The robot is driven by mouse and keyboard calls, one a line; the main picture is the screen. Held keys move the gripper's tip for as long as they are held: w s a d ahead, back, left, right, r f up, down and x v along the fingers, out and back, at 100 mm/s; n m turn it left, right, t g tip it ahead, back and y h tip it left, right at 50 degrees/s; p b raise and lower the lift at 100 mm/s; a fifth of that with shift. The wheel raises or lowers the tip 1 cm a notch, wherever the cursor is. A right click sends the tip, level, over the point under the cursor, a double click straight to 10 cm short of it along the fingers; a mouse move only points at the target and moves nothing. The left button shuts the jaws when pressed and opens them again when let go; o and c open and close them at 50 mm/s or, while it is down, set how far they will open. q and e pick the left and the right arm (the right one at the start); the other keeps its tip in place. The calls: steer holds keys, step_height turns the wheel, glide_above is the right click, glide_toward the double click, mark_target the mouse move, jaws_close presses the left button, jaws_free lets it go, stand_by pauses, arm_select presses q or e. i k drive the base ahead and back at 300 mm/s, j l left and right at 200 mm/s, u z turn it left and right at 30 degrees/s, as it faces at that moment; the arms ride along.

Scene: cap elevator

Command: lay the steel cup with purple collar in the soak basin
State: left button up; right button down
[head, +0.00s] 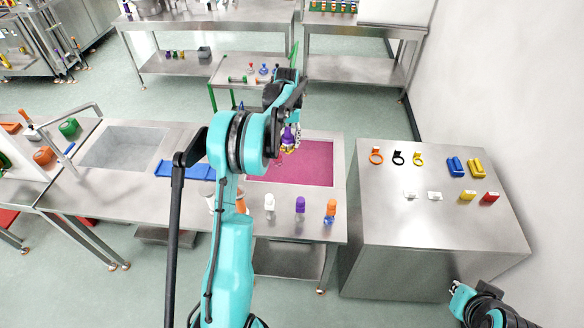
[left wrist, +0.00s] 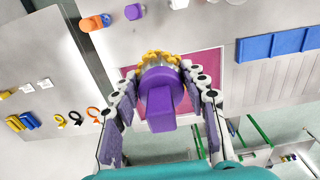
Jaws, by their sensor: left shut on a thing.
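My left gripper (head: 289,141) is shut on the steel cup with purple collar (head: 288,134), above the basin with pink contents (head: 305,166). In the left wrist view the cup's purple part (left wrist: 163,105) sits between the two fingers, with a steel rim and yellow bits behind it. The pink basin also shows behind it in the left wrist view (left wrist: 214,72). I cannot tell the cup's height above the pink surface. My right gripper (head: 460,294) is low at the right, away from the counters; its fingers are too unclear to read.
White, purple (head: 300,205) and orange (head: 331,208) pieces stand along the counter's front edge. A blue tray (head: 186,170) lies left of the pink basin. A grey basin (head: 122,147) is further left. The right table (head: 430,235) holds rings and coloured blocks; its front is clear.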

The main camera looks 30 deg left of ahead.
mark_target(308, 165)
steer(key=i+j, duration=0.75)
